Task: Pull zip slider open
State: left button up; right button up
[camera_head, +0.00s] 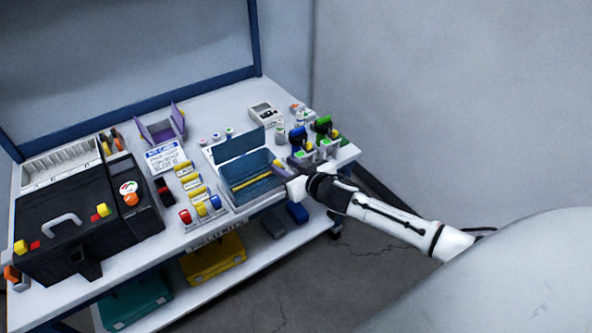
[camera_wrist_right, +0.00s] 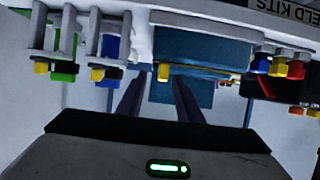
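A blue pouch-like case (camera_head: 250,186) with a raised blue flap (camera_head: 240,143) sits in a pale tray near the table's front edge. A yellow strip (camera_head: 252,181) runs along it. I cannot make out the zip slider for certain. A small yellow tab (camera_wrist_right: 163,72) shows at the blue case's edge (camera_wrist_right: 205,52) in the right wrist view, beyond and between my fingertips; it may be the slider. My right gripper (camera_head: 281,170) is at the case's right end. In the right wrist view its two dark fingers (camera_wrist_right: 159,88) are apart with nothing between them. My left gripper is not in view.
A black toolbox (camera_head: 85,210) fills the table's left side. Yellow blocks (camera_head: 186,180) and red, yellow and blue pieces (camera_head: 201,209) stand left of the case. Green and blue fixtures (camera_head: 322,135) crowd its right. A purple holder (camera_head: 160,130) stands behind. A lower shelf holds bins (camera_head: 214,258).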

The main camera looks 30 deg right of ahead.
pick_arm(q)
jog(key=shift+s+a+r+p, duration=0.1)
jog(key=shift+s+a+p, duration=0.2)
jog(key=shift+p, duration=0.2)
pick_arm(e)
jog(key=v, duration=0.8)
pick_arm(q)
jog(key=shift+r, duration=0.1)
pick_arm(e)
jog(key=shift+d, duration=0.1)
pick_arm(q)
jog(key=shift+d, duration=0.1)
pick_arm(e)
jog(key=s+a+f+g, duration=0.1)
jog(key=s+a+f, duration=0.3)
jog(key=s, duration=0.4)
jog(key=s+a+f+n+g+y, duration=0.1)
jog(key=s+a+f+g, duration=0.1)
jog(key=s+a+f, duration=0.2)
jog(key=s+a+f+g+y, duration=0.1)
jog(key=s+a+f+g, duration=0.1)
jog(key=s+a, duration=0.7)
jog(key=s+f, duration=0.1)
jog(key=s, duration=0.3)
jog(key=shift+f+n, duration=0.4)
